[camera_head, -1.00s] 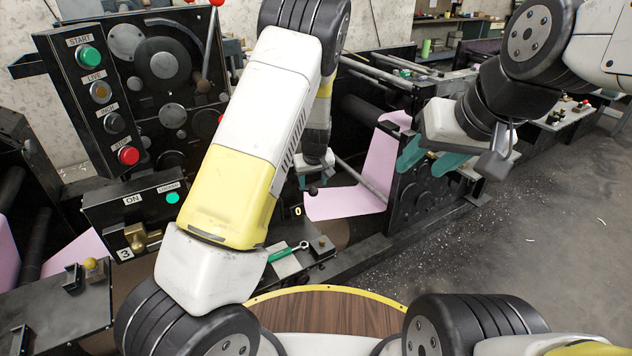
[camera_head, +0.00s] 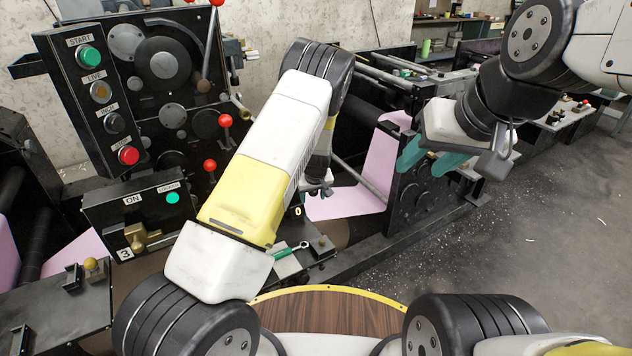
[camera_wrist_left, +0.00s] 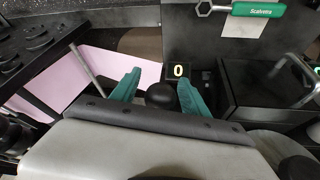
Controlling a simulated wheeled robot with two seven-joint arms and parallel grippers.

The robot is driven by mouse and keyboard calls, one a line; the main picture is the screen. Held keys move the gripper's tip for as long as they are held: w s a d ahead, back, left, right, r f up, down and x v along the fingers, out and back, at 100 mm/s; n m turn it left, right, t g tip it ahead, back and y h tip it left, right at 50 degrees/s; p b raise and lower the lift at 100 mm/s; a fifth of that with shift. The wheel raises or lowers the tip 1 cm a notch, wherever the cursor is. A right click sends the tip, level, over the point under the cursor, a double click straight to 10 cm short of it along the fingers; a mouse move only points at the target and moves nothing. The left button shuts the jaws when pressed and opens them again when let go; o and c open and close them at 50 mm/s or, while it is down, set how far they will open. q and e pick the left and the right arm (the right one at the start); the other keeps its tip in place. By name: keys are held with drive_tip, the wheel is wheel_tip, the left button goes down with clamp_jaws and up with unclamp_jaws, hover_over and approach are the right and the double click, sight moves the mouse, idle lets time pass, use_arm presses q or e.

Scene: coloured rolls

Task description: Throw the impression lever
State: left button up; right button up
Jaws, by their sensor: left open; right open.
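In the left wrist view a round black knob (camera_wrist_left: 160,95) lies between the teal fingers of my left gripper (camera_wrist_left: 158,80), which is open. Both fingers look apart from the knob. I cannot tell whether this knob belongs to the impression lever; its shaft is hidden. In the head view my left arm hides most of this gripper. Two red-ball levers (camera_head: 225,121) (camera_head: 210,165) stand on the press left of my left arm, with another red-topped lever (camera_head: 215,30) above. My right gripper (camera_head: 430,158) is open and empty, in front of the press's right part.
A panel with START and STOP buttons (camera_head: 103,105) stands at the left, above an ON box (camera_head: 135,212) with a brass switch. A pink web (camera_head: 350,200) runs through the press.

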use_arm(q)
drive_tip(key=shift+c, duration=0.4)
clamp_jaws()
idle(0.9)
